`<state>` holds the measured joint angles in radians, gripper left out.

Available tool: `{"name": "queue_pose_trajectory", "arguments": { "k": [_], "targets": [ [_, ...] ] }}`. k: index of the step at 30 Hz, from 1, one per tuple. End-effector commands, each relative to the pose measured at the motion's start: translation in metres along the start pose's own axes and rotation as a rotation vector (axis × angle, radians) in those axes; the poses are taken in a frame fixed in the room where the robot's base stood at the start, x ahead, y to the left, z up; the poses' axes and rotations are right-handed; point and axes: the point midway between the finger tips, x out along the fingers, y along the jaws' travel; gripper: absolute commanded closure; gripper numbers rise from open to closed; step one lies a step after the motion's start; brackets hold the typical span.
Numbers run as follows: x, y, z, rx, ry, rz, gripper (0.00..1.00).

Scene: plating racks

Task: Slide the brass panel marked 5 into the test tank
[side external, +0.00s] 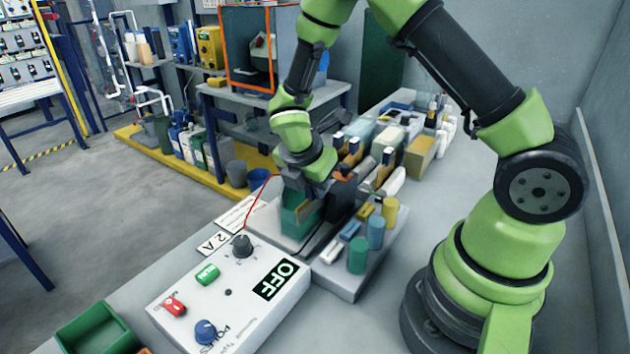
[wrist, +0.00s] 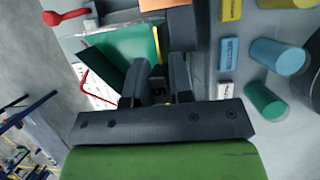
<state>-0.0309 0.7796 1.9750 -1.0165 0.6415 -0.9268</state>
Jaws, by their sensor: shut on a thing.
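My gripper (wrist: 156,72) is shut on the brass panel marked 5 (wrist: 158,86). Its dark tag with the 5 and a thin yellow edge show between the fingers in the wrist view. The test tank (side external: 294,220), with green contents, stands beneath my gripper in the side view. It also shows in the wrist view (wrist: 118,60), just beyond and left of the fingers. A brass-coloured strip (side external: 306,211) shows at the tank's top. My fingers and wrist hide much of the panel, and I cannot tell how far its lower edge is inside the tank.
A red wire (side external: 258,200) runs from the control box (side external: 232,292), marked OFF, towards the tank. Blue, teal and yellow cylinders (side external: 375,232) and small blocks stand right of the tank. Racks with upright panels (side external: 385,150) lie behind. A green bin (side external: 98,332) sits front left.

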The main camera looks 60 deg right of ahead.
Motion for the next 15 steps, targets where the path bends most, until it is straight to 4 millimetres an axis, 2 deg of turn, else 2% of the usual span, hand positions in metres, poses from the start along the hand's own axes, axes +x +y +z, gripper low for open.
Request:
{"name": "queue_pose_trajectory", "arguments": {
  "k": [1,11,12,15],
  "targets": [
    [0.0139,-0.0017,-0.0046,-0.005,0.017,-0.013,1.0],
    [0.0146,-0.0008,-0.0047,-0.005,0.017,-0.01,1.0],
    [0.0147,-0.0007,-0.0047,-0.005,0.017,-0.009,0.68],
    [0.0151,-0.0024,-0.0049,-0.007,0.017,-0.014,0.45]
  ]
}}
